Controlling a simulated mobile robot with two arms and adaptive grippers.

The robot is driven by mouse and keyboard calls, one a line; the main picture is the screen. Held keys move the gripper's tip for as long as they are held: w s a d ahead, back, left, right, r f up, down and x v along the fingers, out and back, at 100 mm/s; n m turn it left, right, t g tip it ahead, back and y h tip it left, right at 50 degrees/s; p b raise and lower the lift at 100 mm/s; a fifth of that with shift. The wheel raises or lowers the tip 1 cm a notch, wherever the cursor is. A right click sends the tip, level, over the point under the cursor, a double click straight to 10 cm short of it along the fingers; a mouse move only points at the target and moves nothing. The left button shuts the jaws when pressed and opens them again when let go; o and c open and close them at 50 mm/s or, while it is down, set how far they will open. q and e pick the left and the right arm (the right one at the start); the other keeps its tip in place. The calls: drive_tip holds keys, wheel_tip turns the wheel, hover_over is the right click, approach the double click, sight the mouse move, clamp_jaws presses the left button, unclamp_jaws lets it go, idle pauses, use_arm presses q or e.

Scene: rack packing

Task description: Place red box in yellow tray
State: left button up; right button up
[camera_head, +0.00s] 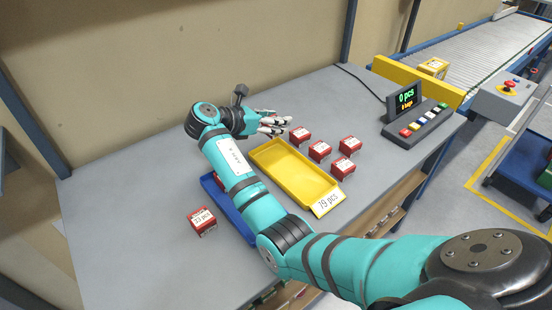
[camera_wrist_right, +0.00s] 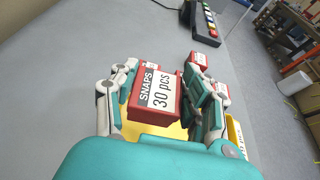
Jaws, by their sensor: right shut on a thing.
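My right gripper (camera_head: 276,122) is shut on a red box (camera_wrist_right: 155,95) with a label reading "SNAPS 30 pcs". My left gripper is not in view.
Several red boxes (camera_head: 319,150) stand right of the yellow tray. Another red box (camera_head: 202,221) stands left of a blue tray (camera_head: 238,219), which my right arm partly covers. A counter display with coloured buttons (camera_head: 415,127) is at the back right. The table's left part is clear.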

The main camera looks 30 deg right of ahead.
wheel_tip(320, 180, down, 2)
drive_tip(key=shift+f, duration=0.1)
drive_tip(key=f, duration=0.3)
drive_tip(key=shift+s+f, duration=0.2)
drive_tip(key=shift+f, duration=0.2)
wheel_tip(320, 180, down, 3)
drive_tip(key=shift+f+b, duration=0.2)
drive_tip(key=shift+b, duration=0.25)
drive_tip(key=o, duration=1.2)
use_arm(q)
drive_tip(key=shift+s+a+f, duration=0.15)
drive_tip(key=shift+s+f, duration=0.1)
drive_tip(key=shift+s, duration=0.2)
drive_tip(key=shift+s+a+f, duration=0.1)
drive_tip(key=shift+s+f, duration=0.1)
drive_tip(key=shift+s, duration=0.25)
